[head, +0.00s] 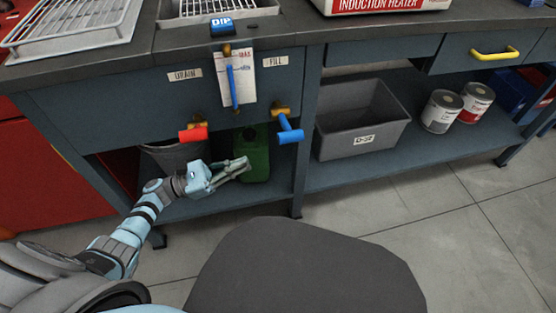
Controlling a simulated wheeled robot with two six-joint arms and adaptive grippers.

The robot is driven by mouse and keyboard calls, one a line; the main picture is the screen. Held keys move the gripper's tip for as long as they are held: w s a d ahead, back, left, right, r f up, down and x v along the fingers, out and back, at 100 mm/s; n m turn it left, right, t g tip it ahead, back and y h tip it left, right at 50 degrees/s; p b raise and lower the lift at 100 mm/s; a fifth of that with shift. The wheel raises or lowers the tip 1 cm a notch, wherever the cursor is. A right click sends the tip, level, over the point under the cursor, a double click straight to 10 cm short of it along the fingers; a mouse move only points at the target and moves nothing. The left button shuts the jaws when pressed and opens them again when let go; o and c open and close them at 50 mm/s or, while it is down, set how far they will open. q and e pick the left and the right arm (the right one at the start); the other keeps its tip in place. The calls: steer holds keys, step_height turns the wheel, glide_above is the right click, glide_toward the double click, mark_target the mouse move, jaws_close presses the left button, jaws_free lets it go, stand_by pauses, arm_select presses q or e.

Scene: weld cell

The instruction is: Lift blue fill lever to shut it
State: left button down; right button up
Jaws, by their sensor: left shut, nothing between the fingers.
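The blue fill lever (290,134) sits on a brass valve under the FILL label (275,62) on the bench front. Its blue handle hangs down and out from the valve. My left gripper (246,164) is below and to the left of the lever, apart from it, in front of the green container. Its fingers are shut with nothing between them. My right gripper is not in view.
A red lever (194,134) sits on the left under the DRAIN label (185,75). A clipboard (235,80) with a blue stick hangs between the labels. A green container (257,150), a grey bin (358,118) and two cans stand on the lower shelf.

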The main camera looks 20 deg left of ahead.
mark_target(279, 144)
arm_select(q)
steer(key=w+d+r+m+g+h+p, duration=0.1)
steer(key=w+d+r+m+p, duration=0.1)
steer(key=d+r, duration=0.5)
steer(key=shift+w+d+p, duration=0.6)
steer(key=shift+d+p, duration=0.25)
steer(key=shift+d, duration=0.35)
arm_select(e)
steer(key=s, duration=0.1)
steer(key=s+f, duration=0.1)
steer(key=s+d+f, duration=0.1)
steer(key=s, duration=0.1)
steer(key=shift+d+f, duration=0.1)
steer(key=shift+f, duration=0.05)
arm_select(q)
steer(key=shift+s+r+n+p, duration=0.1)
steer(key=shift+r+n+p, duration=0.35)
steer(key=shift+n, duration=0.15)
steer(key=shift+r+t, duration=0.1)
steer(key=shift+t, duration=0.2)
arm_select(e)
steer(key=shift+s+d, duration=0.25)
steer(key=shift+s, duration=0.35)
